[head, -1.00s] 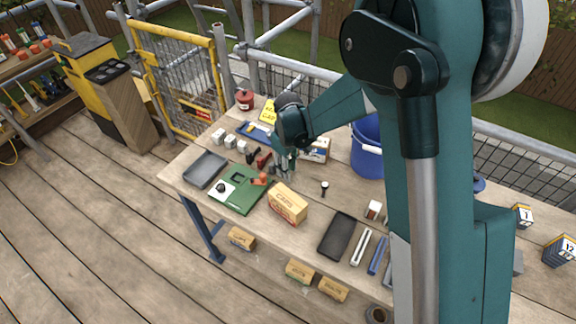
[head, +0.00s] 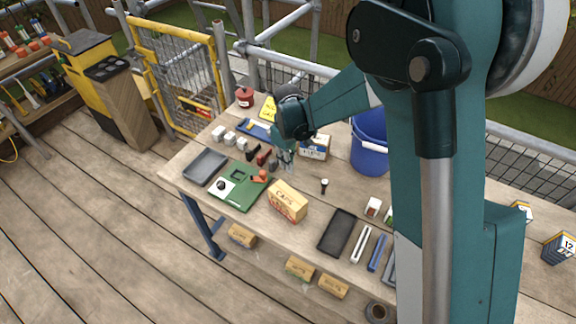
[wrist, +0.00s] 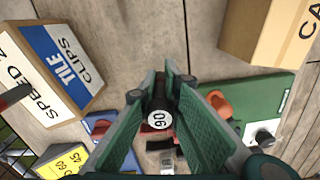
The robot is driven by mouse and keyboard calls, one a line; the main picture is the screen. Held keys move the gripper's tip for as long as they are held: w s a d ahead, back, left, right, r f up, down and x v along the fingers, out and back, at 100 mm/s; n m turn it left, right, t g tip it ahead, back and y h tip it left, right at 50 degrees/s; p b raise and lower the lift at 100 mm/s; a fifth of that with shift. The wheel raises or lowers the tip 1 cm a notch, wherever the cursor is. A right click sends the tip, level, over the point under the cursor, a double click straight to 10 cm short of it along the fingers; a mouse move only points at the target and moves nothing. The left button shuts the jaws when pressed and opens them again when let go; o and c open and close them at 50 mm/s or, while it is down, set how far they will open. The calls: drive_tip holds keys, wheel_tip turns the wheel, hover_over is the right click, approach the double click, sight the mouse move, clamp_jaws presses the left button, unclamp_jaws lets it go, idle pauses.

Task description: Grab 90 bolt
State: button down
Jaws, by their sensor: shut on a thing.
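My gripper (wrist: 160,82) is shut on a dark bolt (wrist: 158,100) with a round white label, which reads 90 upside down in the wrist view. The bolt sits between the two green finger pads, with its labelled end facing the camera. In the head view my gripper (head: 284,160) is over the back middle of the workbench, close to some small black and red pieces (head: 262,157). The bolt is too small to make out there. How far it is above the bench is hard to tell.
A caps box (head: 288,203) and a green board (head: 229,200) with a red-orange piece stand in front of my gripper. A tile clips box (head: 316,149) and a blue bucket (head: 369,155) stand behind to the right. A grey tray (head: 204,168) lies left, a black tray (head: 337,232) right.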

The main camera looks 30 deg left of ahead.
wheel_tip(320, 180, up, 8)
drive_tip(key=shift+r+p, duration=0.15)
drive_tip(key=shift+p, duration=0.2)
drive_tip(key=shift+s, duration=0.1)
idle(0.6)
